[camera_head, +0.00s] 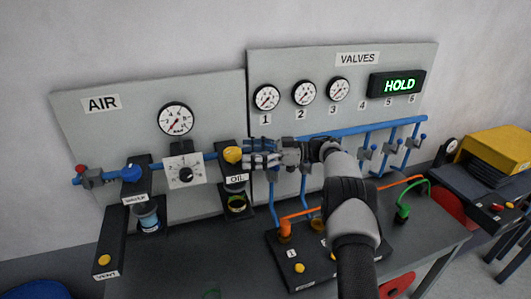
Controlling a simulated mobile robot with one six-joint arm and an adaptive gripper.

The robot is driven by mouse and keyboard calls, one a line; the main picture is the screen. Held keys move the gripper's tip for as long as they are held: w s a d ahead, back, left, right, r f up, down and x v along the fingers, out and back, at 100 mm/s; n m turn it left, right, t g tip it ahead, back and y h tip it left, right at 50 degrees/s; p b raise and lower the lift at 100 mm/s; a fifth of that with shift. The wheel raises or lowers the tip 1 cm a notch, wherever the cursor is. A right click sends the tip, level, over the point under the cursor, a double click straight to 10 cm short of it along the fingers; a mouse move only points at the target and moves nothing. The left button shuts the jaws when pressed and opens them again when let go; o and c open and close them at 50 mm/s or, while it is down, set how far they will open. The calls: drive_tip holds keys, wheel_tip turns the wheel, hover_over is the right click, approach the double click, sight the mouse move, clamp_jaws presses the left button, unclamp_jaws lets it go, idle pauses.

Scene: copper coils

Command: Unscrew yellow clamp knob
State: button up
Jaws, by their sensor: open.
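A yellow knob (233,155) sits on the dark block above the OIL label, at the right end of the AIR panel's blue pipe. My gripper (249,152) reaches in from the right, with its fingers pointing left at this knob. The fingers are open and their tips are close to the knob's right side. I cannot tell whether they touch it. The gripper and wrist hide part of the blue pipe behind them.
A white box with a black dial (185,172) stands left of the knob, and the OIL bowl (236,204) hangs below. Blue valve pipes (366,133) run to the right. A black block (283,258) with orange hoses lies below my arm. A yellow machine (500,147) stands far right.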

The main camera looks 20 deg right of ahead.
drive_tip(key=v, duration=0.6)
drive_tip(key=shift+d, duration=0.2)
drive_tip(key=shift+r, duration=0.1)
